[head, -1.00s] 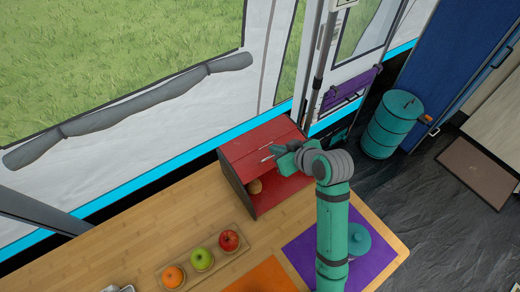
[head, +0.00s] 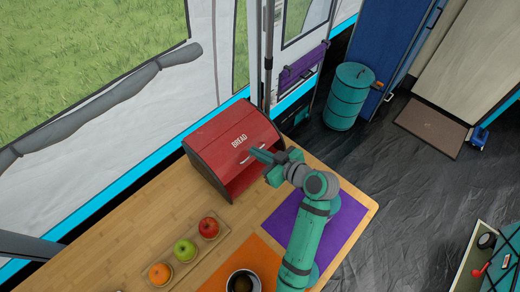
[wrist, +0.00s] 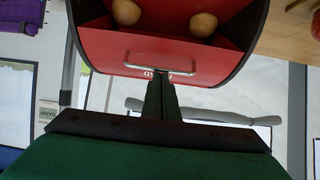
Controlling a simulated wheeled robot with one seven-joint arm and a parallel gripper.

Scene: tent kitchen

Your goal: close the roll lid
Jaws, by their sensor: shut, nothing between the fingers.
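The bread box (head: 205,160) is red with dark sides and stands at the back edge of the wooden table. Its red roll lid (head: 235,138), marked BREAD, is partly down, with a dark gap open below it. The lid's metal handle (wrist: 160,68) crosses the wrist view just beyond my fingertips. My gripper (head: 256,154) is shut and empty, right at the lid's front by the handle; it also shows in the wrist view (wrist: 160,84). I cannot tell whether it touches the handle. Two round bread rolls (wrist: 203,24) show inside the box in the wrist view.
A wooden tray (head: 178,262) with an apple, a green apple and an orange lies left of my arm. A dark bowl (head: 243,282) sits on the orange mat (head: 262,252). A purple mat (head: 340,232) lies under my arm. The tent wall is behind the box.

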